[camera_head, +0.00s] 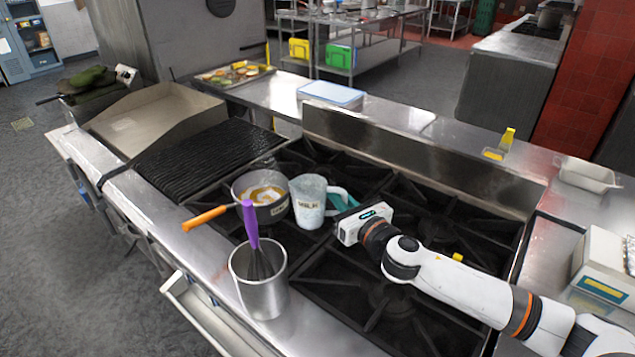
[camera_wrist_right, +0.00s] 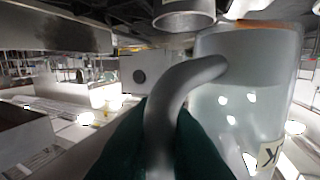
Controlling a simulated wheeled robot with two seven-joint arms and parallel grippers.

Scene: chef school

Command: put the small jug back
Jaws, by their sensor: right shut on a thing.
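The small jug (camera_head: 308,208) is pale, translucent and labelled MILK. It looks upright over the black stove grates, just right of a saucepan (camera_head: 240,187). I cannot tell whether its base touches the grate. My right gripper (camera_head: 341,203) comes from the right, its green fingers shut on the jug's handle. In the right wrist view the grey handle (camera_wrist_right: 185,88) lies between the green fingers (camera_wrist_right: 160,140), and the jug's body (camera_wrist_right: 240,90) fills the right side. My left gripper is not in view.
The saucepan has an orange handle and a white and orange-brown content. A metal pot (camera_head: 262,298) with a purple-handled whisk (camera_head: 252,225) stands at the front edge. The grates (camera_head: 400,300) at right are mostly clear beneath my arm. A lidded tray (camera_head: 331,94) lies on the back counter.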

